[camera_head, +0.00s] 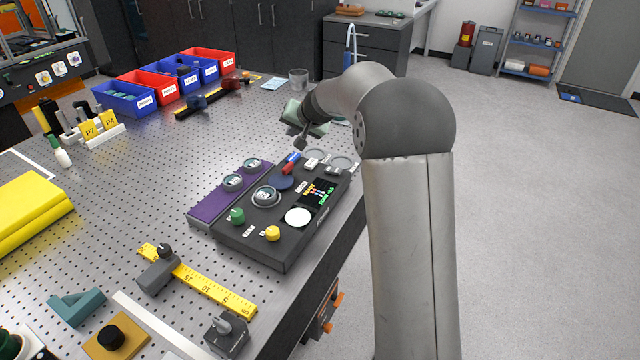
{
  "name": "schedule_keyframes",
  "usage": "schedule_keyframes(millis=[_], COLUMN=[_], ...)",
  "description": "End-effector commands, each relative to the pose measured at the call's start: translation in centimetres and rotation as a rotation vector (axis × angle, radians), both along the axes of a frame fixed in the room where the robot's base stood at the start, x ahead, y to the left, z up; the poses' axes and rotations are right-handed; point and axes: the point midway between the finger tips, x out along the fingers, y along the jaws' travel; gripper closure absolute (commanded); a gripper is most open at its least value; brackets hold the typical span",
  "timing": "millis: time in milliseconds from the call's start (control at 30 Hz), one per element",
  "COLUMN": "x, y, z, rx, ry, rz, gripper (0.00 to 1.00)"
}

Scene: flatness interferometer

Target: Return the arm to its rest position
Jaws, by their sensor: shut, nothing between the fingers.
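My arm (410,240) rises at the right of the view and bends left over the far end of a dark control panel (262,243). My gripper (300,142) is small and far off, at the arm's end, above the back part of the panel. It is shut with nothing seen in it. My wrist partly hides the gripper. I cannot tell how high it is above the panel.
The panel carries knobs, dials and a lit display (318,194). A purple strip (222,200) lies beside it. Blue and red bins (126,104) stand at the table's back. A yellow ruler (205,283) lies in front. Open floor (540,200) is at right.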

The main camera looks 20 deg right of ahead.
Motion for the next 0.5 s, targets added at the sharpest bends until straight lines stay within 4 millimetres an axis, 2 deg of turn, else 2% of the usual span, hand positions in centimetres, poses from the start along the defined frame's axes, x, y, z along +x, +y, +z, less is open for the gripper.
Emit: schedule_keyframes(millis=[200, 267, 367, 467, 500], x=[-0.1, -1.7, -6.2, -12.9, -15.8], y=[0.0, 0.6, 1.8, 3.0, 3.3], z=[0.0, 0.4, 0.7, 0.5, 0.3], rx=[0.000, -0.014, -0.051, -0.109, -0.136], ry=[0.001, 0.020, 0.079, 0.169, 0.209], rz=[0.001, 0.023, 0.076, 0.147, 0.175], gripper=[1.00, 1.00, 1.00, 1.00, 1.00])
